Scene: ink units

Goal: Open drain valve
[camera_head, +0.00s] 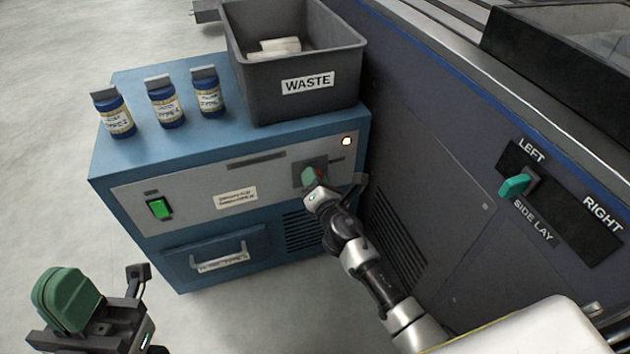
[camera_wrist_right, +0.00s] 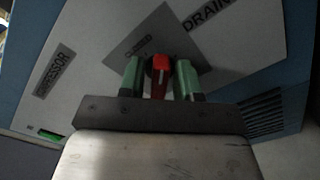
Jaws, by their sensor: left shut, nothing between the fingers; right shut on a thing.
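The drain valve is a small red handle (camera_wrist_right: 159,75) on a dark square plate (camera_wrist_right: 140,43) on the blue cabinet's grey front panel, beside a label reading "DRAIN" (camera_wrist_right: 208,14). My right gripper (camera_wrist_right: 160,78) has its green fingers on both sides of the red handle and is shut on it. In the head view the right gripper (camera_head: 315,178) reaches the panel's right part and hides most of the handle. My left gripper (camera_head: 68,298), with green fingers, is shut and empty at the lower left, away from the cabinet.
On the blue cabinet (camera_head: 180,85) stand several blue bottles (camera_head: 165,103) and a grey waste bin (camera_head: 310,62) with white material inside. The panel has a lit green switch (camera_head: 159,208). A drawer (camera_head: 218,255) is below. A side-lay lever (camera_head: 514,185) sits on the dark machine at right.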

